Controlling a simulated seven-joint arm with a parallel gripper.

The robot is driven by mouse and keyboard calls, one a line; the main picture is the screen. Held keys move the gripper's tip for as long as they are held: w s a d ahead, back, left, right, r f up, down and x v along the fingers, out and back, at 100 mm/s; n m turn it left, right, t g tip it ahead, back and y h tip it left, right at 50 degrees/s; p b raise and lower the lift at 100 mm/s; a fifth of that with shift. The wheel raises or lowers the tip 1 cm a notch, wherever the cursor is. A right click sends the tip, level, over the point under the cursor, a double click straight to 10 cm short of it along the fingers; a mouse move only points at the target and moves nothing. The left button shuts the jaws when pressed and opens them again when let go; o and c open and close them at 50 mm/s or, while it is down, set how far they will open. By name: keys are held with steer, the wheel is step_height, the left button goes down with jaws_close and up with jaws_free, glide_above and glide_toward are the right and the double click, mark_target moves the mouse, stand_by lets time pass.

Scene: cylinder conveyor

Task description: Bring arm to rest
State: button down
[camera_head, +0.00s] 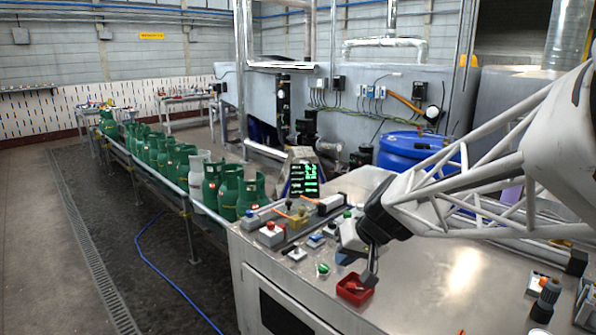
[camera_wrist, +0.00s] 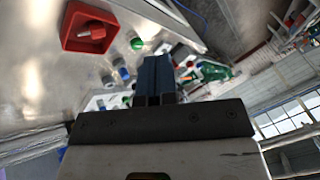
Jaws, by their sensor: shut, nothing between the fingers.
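My gripper (camera_head: 371,272) hangs at the end of my arm over the metal worktop (camera_head: 435,285), its tips close to a small red tray (camera_head: 354,290). In the wrist view my gripper (camera_wrist: 154,70) shows dark fingers shut together with nothing between them. The red tray (camera_wrist: 72,42) lies off to the upper left there, with a red item in it. I cannot tell the exact height of the fingertips above the worktop.
Control boxes with buttons (camera_head: 270,233) stand along the worktop's far left edge. Green gas cylinders (camera_head: 228,190), one of them grey-white, line the conveyor (camera_head: 150,170). A blue drum (camera_head: 410,153) stands behind. The worktop's front middle is clear.

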steer(key=s+d+h, duration=0.2)
steer(key=s+d, duration=0.2)
steer(key=s, duration=0.8)
steer(key=s+d+r+m+g+h, duration=0.1)
steer(key=s+d+h, duration=0.2)
steer(key=s, duration=0.9)
steer(key=shift+s+d+m+h, duration=0.25)
steer(key=shift+d+m+h, duration=0.05)
steer(key=shift+d, duration=0.35)
